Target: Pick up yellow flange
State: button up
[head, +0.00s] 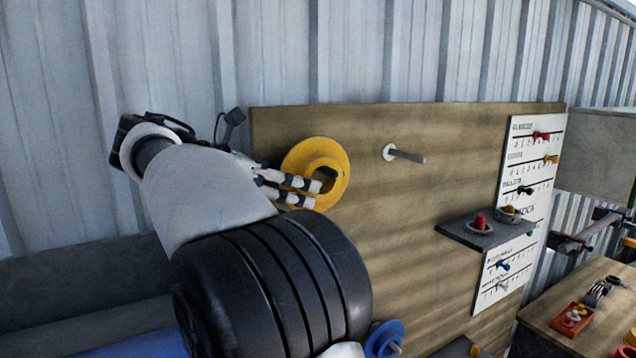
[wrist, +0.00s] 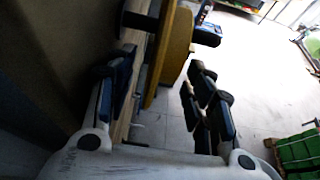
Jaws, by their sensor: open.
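The yellow flange (head: 309,154) is a round disc with a raised hub, upright against the face of the wooden board near its top left. My gripper (head: 315,194) is open, with its two fingers in front of the flange's lower part and hiding some of it. In the wrist view the yellow flange (wrist: 178,50) shows edge-on between the two open fingers of my gripper (wrist: 164,85). The picture does not show clearly whether either finger touches it.
The wooden board (head: 430,200) carries a bare peg (head: 405,155) right of the flange. A blue flange (head: 385,336) is low on the board. A dark shelf (head: 468,236) and a white chart (head: 533,150) stand further right. A corrugated wall (head: 330,50) is behind.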

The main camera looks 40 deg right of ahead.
jog(key=x, duration=0.5)
jog(key=shift+s+d+f+b, duration=0.1)
jog(key=shift+s+d+b, duration=0.05)
jog(key=shift+b, duration=0.25)
grip_shut()
dwell(0.7)
